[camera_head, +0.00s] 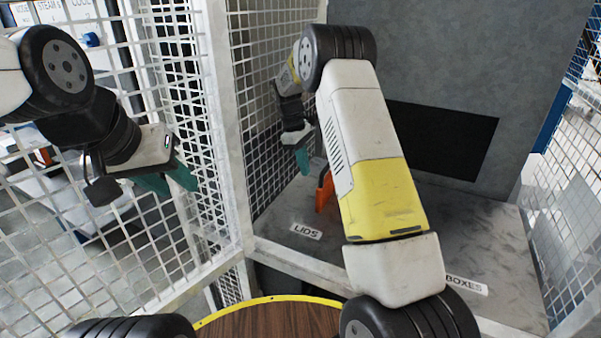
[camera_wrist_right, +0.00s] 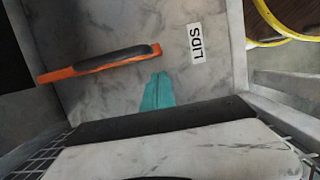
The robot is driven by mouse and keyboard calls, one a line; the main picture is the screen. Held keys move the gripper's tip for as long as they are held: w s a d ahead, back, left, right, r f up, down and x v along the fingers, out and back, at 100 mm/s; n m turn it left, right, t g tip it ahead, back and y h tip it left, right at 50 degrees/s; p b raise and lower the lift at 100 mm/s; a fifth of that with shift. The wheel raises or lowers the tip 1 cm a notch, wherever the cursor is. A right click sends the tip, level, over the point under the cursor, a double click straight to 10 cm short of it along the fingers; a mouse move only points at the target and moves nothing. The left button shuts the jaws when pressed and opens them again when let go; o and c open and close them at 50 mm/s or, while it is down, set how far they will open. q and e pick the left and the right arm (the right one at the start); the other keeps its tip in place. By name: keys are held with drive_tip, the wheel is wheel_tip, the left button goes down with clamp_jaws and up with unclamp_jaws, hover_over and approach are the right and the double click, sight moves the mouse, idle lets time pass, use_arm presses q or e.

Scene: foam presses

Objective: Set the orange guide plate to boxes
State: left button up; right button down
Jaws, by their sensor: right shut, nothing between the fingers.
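The orange guide plate (camera_head: 324,190) stands on the grey surface near the LIDS label, partly hidden behind my right arm. In the right wrist view the guide plate (camera_wrist_right: 100,64) is a long orange bar with a dark top, lying across the left part. My right gripper (camera_head: 302,160) has teal fingers that are shut and empty. In the wrist view its fingertips (camera_wrist_right: 158,80) are beside the plate, apart from its end in the picture. The BOXES label (camera_head: 466,285) is at the front right of the surface. My left gripper (camera_head: 180,187) is open and empty, by the mesh at left.
The LIDS label (camera_head: 306,231) lies at the front left of the grey surface (camera_head: 490,230). White mesh fencing (camera_head: 270,75) stands at left and right. A grey panel with a dark opening (camera_head: 445,140) is behind. A wooden round top with yellow rim (camera_head: 270,318) is in front.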

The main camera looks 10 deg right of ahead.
drive_tip(key=x, duration=0.9)
drive_tip(key=shift+f, duration=0.15)
drive_tip(key=shift+s+d, duration=0.1)
drive_tip(key=s+d, duration=0.8)
drive_tip(key=d, duration=0.4)
drive_tip(key=s+d, duration=0.9)
drive_tip(key=d, duration=0.4)
drive_tip(key=s+d, duration=0.9)
drive_tip(key=d, duration=0.4)
drive_tip(key=shift+d, duration=0.25)
drive_tip(key=shift+s+d, duration=0.1)
